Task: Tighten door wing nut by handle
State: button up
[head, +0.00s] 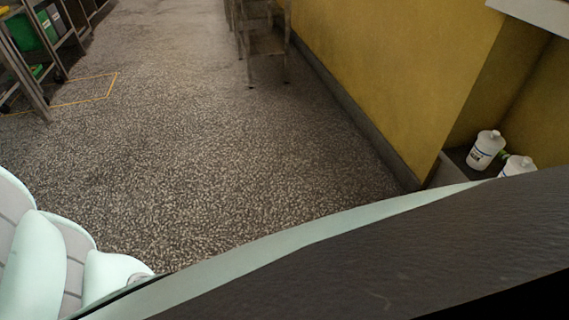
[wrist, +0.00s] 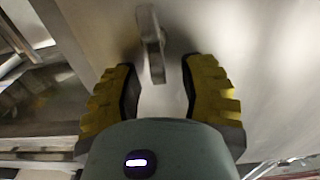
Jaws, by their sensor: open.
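A grey metal lever-like piece (wrist: 151,32) stands out from a smooth pale metal panel (wrist: 265,70) in the wrist view. It may be the door's handle or a wing of its nut; I cannot tell which. My gripper (wrist: 160,66) is open, with one yellow ridged finger on each side of the piece's lower end. Gaps show on both sides, so neither finger seems to touch it. How deep it sits between the fingers is unclear. The head view does not show the door, nut or gripper.
In the head view, speckled floor (head: 200,150) is open ahead. A yellow wall (head: 370,70) runs along the right, with white bottles (head: 486,150) on a ledge. A metal stand (head: 265,45) is at the back, a rack (head: 25,65) at left.

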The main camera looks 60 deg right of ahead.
dwell(0.3)
grip_shut()
jog(key=shift+f, duration=0.1)
